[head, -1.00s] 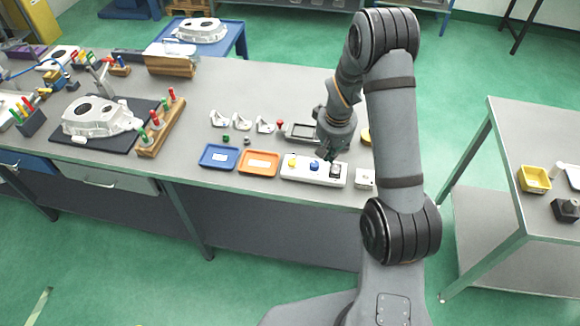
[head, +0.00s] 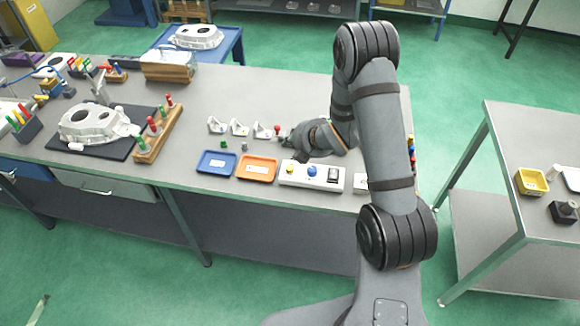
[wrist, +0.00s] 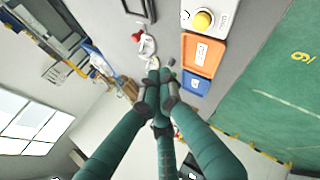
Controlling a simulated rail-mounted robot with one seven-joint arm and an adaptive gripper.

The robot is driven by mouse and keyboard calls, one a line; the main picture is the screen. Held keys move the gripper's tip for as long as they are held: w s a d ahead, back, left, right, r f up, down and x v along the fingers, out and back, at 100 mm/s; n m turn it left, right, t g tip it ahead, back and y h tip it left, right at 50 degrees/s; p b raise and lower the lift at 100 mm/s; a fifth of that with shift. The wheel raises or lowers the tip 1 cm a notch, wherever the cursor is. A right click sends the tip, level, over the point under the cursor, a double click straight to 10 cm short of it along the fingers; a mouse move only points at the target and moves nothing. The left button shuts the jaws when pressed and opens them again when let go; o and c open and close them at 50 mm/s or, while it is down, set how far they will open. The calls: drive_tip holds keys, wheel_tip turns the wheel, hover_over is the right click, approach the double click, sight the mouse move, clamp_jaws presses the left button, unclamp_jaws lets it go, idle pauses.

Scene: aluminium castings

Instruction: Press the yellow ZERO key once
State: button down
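The yellow key (head: 290,169) is the leftmost control on a white panel (head: 322,186), beside a blue knob (head: 312,171) and a black switch (head: 333,175). In the wrist view the yellow key (wrist: 203,19) shows at the top on the white panel's end (wrist: 222,22). My gripper (head: 289,137) is above the bench behind the panel, its fingers pointing left, apart from the key. In the wrist view my gripper's fingers (wrist: 157,82) come together at the tips, with nothing seen between them.
An orange tray (head: 257,178) and a blue tray (head: 216,172) lie left of the panel. Several white brackets (head: 239,127) and a red-topped knob (head: 277,128) stand behind, close to my gripper. A wooden block with coloured pegs (head: 157,136) is further left.

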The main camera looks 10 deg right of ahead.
drive_tip(key=b, duration=0.5)
hover_over(291, 168)
wheel_tip(291, 168, down, 8)
drive_tip(key=shift+r, duration=0.1)
drive_tip(key=shift+f+b, duration=0.5)
drive_tip(key=shift+b, duration=0.15)
drive_tip(key=shift+f+b, duration=0.2)
drive_tip(key=shift+b, duration=0.1)
idle(0.8)
drive_tip(key=shift+f+b, duration=0.25)
drive_tip(key=shift+b, duration=0.2)
drive_tip(key=shift+f+b, duration=0.45)
drive_tip(key=shift+b, duration=0.15)
idle(0.7)
drive_tip(key=shift+r, duration=0.1)
drive_tip(key=shift+s+r+p, duration=0.1)
drive_tip(key=shift+r+p, duration=0.35)
drive_tip(key=shift+r, duration=0.35)
